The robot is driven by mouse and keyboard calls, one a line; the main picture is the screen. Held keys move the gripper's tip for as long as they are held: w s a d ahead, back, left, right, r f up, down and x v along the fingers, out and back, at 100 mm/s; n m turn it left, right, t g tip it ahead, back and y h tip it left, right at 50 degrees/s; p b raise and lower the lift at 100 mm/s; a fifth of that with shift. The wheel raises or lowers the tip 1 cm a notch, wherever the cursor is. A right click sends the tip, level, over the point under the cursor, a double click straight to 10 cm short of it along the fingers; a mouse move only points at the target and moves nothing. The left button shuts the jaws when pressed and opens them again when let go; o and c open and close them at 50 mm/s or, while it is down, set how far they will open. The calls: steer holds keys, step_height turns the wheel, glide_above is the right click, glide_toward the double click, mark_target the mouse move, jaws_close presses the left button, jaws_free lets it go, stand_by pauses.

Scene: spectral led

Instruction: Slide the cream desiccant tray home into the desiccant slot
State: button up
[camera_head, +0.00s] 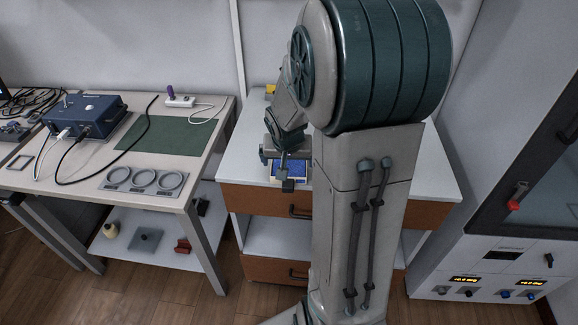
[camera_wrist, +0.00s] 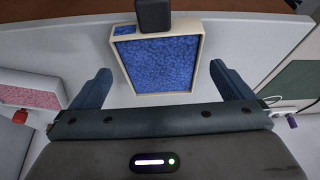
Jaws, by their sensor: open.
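The cream desiccant tray (camera_wrist: 198,62) holds blue beads and has a dark block-shaped handle (camera_wrist: 153,15) on one end. In the head view the tray (camera_head: 275,173) lies on the white cabinet top by its front edge, with the handle toward that edge. My gripper (camera_wrist: 160,70) is open, its two fingers apart on either side of the tray's near end with a gap at each side. In the head view my gripper (camera_head: 284,150) is at the tray and covers part of it. I cannot make out the desiccant slot in either view.
A pale tray with pink contents (camera_wrist: 35,92) and a red knob lies at left in the wrist view. The workbench to the left carries a green mat (camera_head: 165,137), a blue box (camera_head: 85,115) and a ring holder (camera_head: 143,180). A white cabinet (camera_head: 490,262) stands right.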

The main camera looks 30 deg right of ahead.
mark_target(289, 166)
steer(key=x, duration=0.4)
steer(key=shift+d, duration=0.15)
steer(key=c, duration=0.9)
steer(key=shift+o, duration=0.2)
steer(key=shift+r, duration=0.1)
steer(key=shift+r, duration=0.45)
steer(key=r, duration=0.2)
steer(key=r+p, duration=0.1)
steer(key=r, duration=0.1)
steer(key=shift+s+d, duration=0.2)
steer(key=shift+d, duration=0.2)
steer(key=s+d+r, duration=0.6)
steer(key=d, duration=0.2)
steer(key=shift+d+p, duration=0.4)
steer(key=shift+p, duration=0.05)
